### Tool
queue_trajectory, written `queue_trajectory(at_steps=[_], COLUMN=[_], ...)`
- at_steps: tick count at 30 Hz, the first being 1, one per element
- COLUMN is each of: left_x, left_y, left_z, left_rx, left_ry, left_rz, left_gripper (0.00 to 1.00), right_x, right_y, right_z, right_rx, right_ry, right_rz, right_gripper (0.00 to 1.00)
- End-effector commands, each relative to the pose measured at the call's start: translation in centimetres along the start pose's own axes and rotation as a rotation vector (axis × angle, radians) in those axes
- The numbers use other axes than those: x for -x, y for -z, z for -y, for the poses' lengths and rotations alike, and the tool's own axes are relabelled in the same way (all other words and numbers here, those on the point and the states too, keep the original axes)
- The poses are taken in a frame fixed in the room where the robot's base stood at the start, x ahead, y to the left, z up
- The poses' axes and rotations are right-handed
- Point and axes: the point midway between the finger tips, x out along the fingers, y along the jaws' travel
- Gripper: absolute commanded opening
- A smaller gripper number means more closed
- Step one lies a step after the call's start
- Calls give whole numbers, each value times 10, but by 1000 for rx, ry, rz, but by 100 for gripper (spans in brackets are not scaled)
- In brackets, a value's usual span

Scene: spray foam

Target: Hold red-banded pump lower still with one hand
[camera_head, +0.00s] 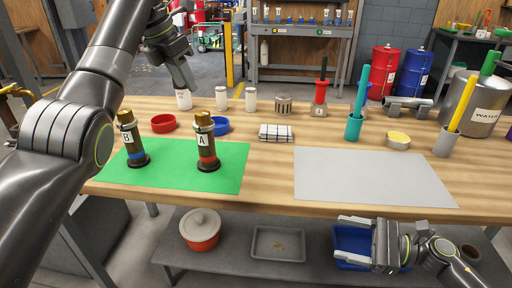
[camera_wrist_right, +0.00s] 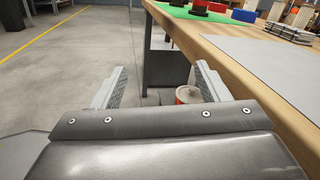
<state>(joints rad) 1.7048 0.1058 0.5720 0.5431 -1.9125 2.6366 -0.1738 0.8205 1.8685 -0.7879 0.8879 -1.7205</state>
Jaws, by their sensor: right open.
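The red-banded pump (camera_head: 207,148), labelled A with a brass top, stands upright on the right part of the green mat (camera_head: 225,182). Its lower part also shows at the top of the right wrist view (camera_wrist_right: 200,6). The blue-banded pump (camera_head: 131,140), labelled B, stands upright to its left. My left gripper (camera_head: 185,88) points down behind the pumps, over a white cup (camera_head: 184,101); its finger opening is hidden, and I cannot tell whether it touches the cup. My right gripper (camera_head: 345,241) is open and empty in front of the table edge, away from the pumps.
A red ring-like dish (camera_head: 163,123) and a blue one (camera_head: 221,126) lie behind the pumps. A grey mat (camera_head: 370,178) lies clear on the right. A checkered cloth (camera_head: 276,132) and a teal holder (camera_head: 354,128) stand farther back. A lower shelf holds a red pot (camera_head: 201,236).

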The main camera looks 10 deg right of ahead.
Motion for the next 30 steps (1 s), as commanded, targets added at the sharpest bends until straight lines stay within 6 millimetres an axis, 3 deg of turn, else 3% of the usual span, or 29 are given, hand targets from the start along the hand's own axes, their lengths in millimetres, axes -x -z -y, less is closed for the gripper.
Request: queue_trajectory(at_steps=[1, 8, 17, 30], left_x=[0, 0, 0, 0], left_y=[0, 0, 0, 0], left_z=[0, 0, 0, 0], left_rx=[0, 0, 0, 0], left_ry=[0, 0, 0, 0], left_rz=[0, 0, 0, 0], left_gripper=[36, 36, 36, 36], right_x=[-5, -26, -80, -205], right_y=[-16, -74, -67, -77], right_z=[8, 72, 90, 128], right_rx=[107, 481, 325, -20], right_ry=[-4, 114, 26, -37], right_rz=[-18, -31, -47, -262], right_gripper=[69, 69, 69, 69])
